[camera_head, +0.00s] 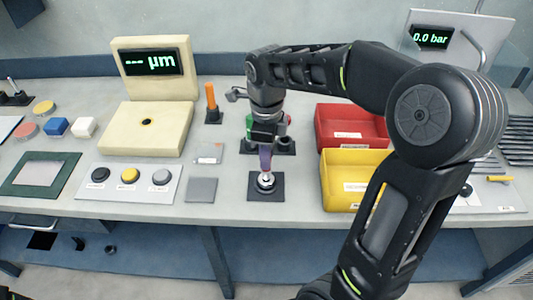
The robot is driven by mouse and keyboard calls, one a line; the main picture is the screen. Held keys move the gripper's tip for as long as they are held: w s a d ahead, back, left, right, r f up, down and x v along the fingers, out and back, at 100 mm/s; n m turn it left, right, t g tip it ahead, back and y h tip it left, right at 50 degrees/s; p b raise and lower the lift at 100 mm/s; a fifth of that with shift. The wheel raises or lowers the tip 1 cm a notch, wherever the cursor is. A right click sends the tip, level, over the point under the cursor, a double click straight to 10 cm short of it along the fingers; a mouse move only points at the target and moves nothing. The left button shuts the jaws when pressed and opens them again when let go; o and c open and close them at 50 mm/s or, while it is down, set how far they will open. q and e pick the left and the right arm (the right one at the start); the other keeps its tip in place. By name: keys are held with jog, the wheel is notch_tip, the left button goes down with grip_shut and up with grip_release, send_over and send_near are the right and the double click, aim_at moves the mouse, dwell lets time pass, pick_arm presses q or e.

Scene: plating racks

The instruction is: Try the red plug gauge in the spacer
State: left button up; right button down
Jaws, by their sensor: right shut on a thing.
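My right gripper (266,136) points down over the bench and is shut on an upright plug gauge (265,158). The gauge's visible handle looks purple rather than clearly red. Its lower end is at the pale ring-shaped spacer (265,182), which sits on a dark square base. I cannot tell whether the gauge tip is inside the hole or just above it. Bits of red (288,119) and green (249,121) show behind the gripper, above black stands (285,147), mostly hidden. My left gripper is not in view.
An orange-handled gauge (211,101) stands left of the gripper. A red bin (352,112) and a yellow bin (323,187) are close on the right, partly behind my right arm. A button panel (130,187), a grey pad (201,190) and a cream µm display unit (140,130) are on the left.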

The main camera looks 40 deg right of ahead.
jog(key=shift+f, duration=0.3)
dwell(0.5)
jog(key=shift+r, duration=0.1)
dwell(0.8)
jog(key=shift+r+p, duration=1.7)
jog(key=shift+r, duration=0.75)
notch_tip(320, 180, up, 2)
jog(key=n, duration=0.1)
jog(key=n+p, duration=0.1)
jog(key=n, duration=0.1)
jog(key=shift+r, duration=0.25)
jog(key=n, duration=0.1)
jog(key=r+n+p, duration=0.1)
jog(key=shift+r+n, duration=0.25)
jog(key=shift+n, duration=0.15)
jog(key=shift+f, duration=0.1)
jog(key=shift+f+b, duration=3.25)
jog(key=shift+f, duration=0.9)
